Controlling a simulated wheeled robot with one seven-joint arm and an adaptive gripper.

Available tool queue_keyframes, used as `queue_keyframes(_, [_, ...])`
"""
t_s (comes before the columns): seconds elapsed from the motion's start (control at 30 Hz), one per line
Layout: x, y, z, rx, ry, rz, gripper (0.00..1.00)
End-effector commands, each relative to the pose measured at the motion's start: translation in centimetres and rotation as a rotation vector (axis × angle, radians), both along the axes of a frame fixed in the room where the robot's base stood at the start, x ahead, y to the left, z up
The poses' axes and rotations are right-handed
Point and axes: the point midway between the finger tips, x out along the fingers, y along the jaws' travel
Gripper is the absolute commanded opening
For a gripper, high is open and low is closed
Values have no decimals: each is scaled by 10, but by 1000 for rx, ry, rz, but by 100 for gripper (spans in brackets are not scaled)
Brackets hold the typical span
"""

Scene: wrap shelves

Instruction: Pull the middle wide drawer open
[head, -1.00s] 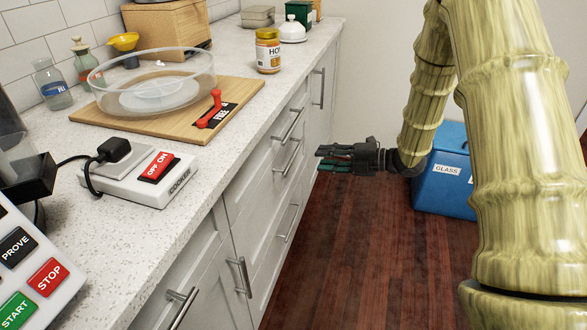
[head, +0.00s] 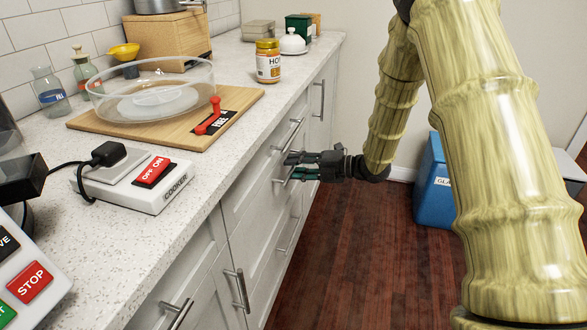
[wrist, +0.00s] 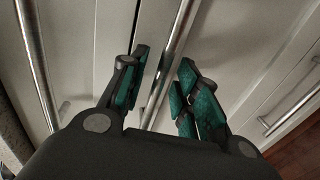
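The middle wide drawer (head: 262,192) is a white panel in the lower cabinet, and it looks shut. Its metal bar handle (wrist: 174,48) runs between my fingers in the wrist view; in the head view the gripper partly hides it. My gripper (head: 290,166) has green-padded fingers and is at this handle. In the wrist view my gripper (wrist: 161,88) is open, one finger on each side of the bar, with a gap at least on the right. I cannot tell whether the left finger touches the bar.
The top drawer's handle (head: 291,133) is above, and the bottom drawer's handle (head: 288,234) is below. The counter (head: 225,165) overhangs the drawers. It holds a cooker switch (head: 155,173), a wooden board (head: 240,103) and a honey jar (head: 268,62). A blue bin (head: 431,185) stands beyond my arm. The floor before the drawers is clear.

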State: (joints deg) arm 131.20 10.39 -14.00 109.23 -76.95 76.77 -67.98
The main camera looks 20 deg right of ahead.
Motion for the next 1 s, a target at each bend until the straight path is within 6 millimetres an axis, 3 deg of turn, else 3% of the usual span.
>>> queue_keyframes(0.4, [4, 7, -1, 1, -1, 0, 31])
queue_keyframes(0.43, [4, 7, -1, 1, -1, 0, 30])
queue_keyframes(0.6, [4, 6, -1, 1, -1, 0, 0])
queue_keyframes(1.0, [3, 8, -1, 0, 0, 8, 0])
